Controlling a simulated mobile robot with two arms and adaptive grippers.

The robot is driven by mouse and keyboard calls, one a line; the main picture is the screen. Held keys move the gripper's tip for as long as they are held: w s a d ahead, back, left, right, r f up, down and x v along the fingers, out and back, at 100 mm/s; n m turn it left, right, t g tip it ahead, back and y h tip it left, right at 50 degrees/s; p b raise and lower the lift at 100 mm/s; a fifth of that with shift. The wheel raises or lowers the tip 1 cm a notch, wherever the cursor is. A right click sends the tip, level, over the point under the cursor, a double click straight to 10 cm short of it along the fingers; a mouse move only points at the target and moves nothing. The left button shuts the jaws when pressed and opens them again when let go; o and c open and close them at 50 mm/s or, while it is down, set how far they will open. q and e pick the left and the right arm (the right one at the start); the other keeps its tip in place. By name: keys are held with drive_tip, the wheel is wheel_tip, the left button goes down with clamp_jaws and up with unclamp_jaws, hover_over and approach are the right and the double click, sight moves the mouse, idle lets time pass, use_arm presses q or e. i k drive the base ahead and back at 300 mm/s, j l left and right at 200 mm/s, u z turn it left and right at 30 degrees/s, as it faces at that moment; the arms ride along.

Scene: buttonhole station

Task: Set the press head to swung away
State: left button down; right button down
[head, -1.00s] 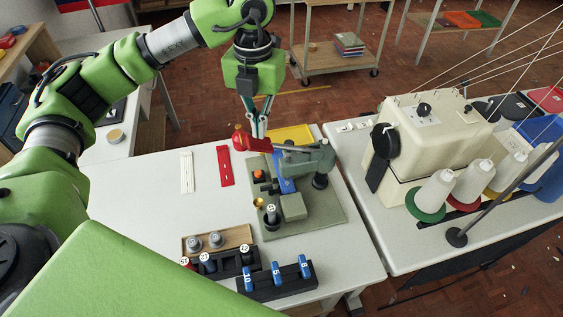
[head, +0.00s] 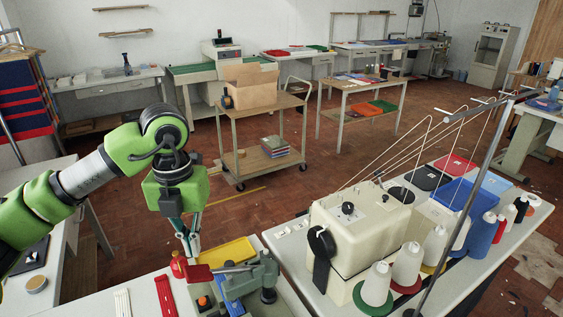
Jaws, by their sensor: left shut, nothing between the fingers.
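The press (head: 263,272) stands on the near table at the bottom of the head view, grey-green, its lower part cut off by the frame edge. Its grey arm points left and ends in a red handle (head: 198,273). A rounded red part (head: 178,264) shows just left of the handle. My left gripper (head: 191,252) points down, shut and empty, just above and behind the red handle. I cannot tell whether the fingertips touch the handle. My right gripper is out of view.
A yellow tray (head: 232,252) lies behind the press. White (head: 123,303) and red (head: 165,296) strips lie to its left. A cream sewing machine (head: 362,232) with thread cones stands on the right table. Open floor and a trolley (head: 260,160) lie beyond.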

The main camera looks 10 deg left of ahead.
sight(266, 276)
drive_tip(key=k+l, duration=0.5)
drive_tip(key=k, duration=0.2)
drive_tip(key=k+l, duration=0.5)
drive_tip(key=k, duration=0.15)
